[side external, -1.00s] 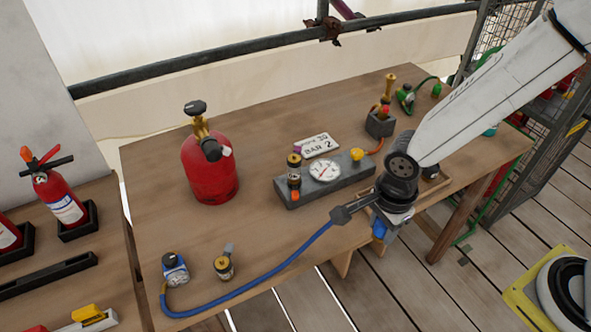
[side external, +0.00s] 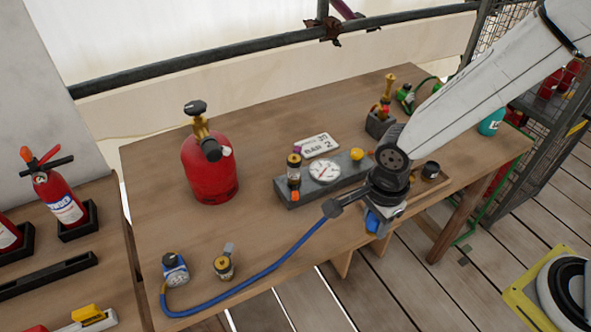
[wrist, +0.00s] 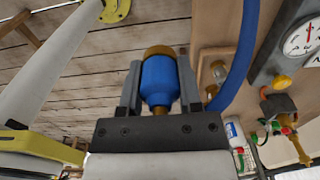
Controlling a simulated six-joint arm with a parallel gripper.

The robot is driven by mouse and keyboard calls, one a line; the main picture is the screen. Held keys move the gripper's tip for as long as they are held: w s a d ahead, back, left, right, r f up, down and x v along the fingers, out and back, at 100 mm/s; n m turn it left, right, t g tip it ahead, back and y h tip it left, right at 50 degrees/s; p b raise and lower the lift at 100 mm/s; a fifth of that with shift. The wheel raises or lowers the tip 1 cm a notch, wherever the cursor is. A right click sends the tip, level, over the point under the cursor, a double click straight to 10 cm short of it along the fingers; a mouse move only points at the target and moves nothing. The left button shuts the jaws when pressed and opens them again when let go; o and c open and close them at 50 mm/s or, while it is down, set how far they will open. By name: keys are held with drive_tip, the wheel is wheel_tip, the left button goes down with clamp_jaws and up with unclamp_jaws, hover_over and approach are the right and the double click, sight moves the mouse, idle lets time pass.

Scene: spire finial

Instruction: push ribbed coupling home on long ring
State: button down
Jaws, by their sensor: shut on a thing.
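My gripper (wrist: 160,90) is shut on a blue fitting (wrist: 158,78) with a brass end, held between the two grey fingers. In the side external view, the blue fitting (side external: 374,221) shows under my wrist, at the front edge of the workbench. I take it to be the ribbed coupling, but I cannot make out ribs. I cannot tell which part is the long ring. Whether the held fitting touches anything is hidden.
A grey block with a dial gauge (side external: 325,170) stands left of my gripper. A red gas cylinder (side external: 209,170) stands further left. A small brass fitting (side external: 224,267) is at front left. The bench's left middle is clear.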

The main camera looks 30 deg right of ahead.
drive_tip(key=w+a+r, duration=0.1)
drive_tip(key=w+a, duration=0.1)
drive_tip(key=w, duration=0.4)
drive_tip(key=w+a+r, duration=0.1)
drive_tip(key=w+r, duration=0.1)
drive_tip(key=w, duration=0.5)
wheel_tip(320, 180, up, 3)
hover_over(294, 155)
drive_tip(key=shift+r, duration=0.2)
drive_tip(key=shift+f, duration=0.2)
drive_tip(key=shift+f, duration=2.7)
drive_tip(key=shift+f, duration=0.6)
idle(0.4)
drive_tip(key=shift+c, duration=1)
unclamp_jaws()
